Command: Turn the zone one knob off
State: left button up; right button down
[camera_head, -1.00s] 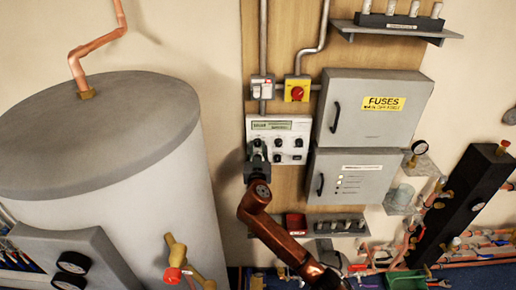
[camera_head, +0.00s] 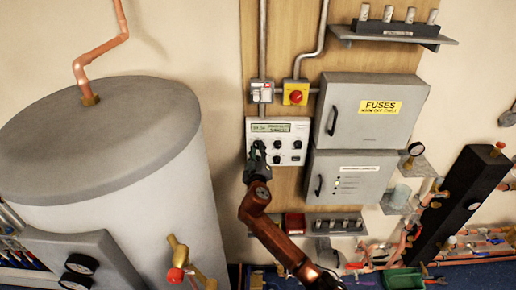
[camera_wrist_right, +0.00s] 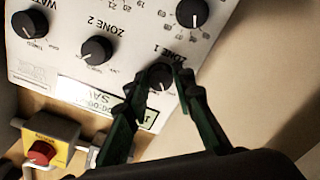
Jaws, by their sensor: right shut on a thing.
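The white control panel (camera_head: 306,146) hangs on the wooden board, with a display (camera_head: 270,127) and several black knobs. In the right wrist view, the zone one knob (camera_wrist_right: 160,75) sits beside the upside-down "ZONE 1" label. My right gripper (camera_head: 258,148) reaches the panel's left side. In the wrist view its two dark green fingers (camera_wrist_right: 160,72) are closed on opposite sides of this knob. Its pointer is too dark to read. The zone two knob (camera_wrist_right: 96,50) is free beside it. My left gripper is not in view.
A red button on a yellow box (camera_head: 296,94) and a grey switch (camera_head: 262,92) are just above the panel. The fuse cabinet (camera_head: 345,110) stands close on the right. A large grey cylinder (camera_head: 150,170) is on the left.

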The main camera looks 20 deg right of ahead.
jog(key=shift+n, duration=0.6)
jog(key=c, duration=1.6)
grip_release()
jog(key=shift+s, duration=0.1)
jog(key=v, duration=1.2)
jog(key=shift+r, duration=0.1)
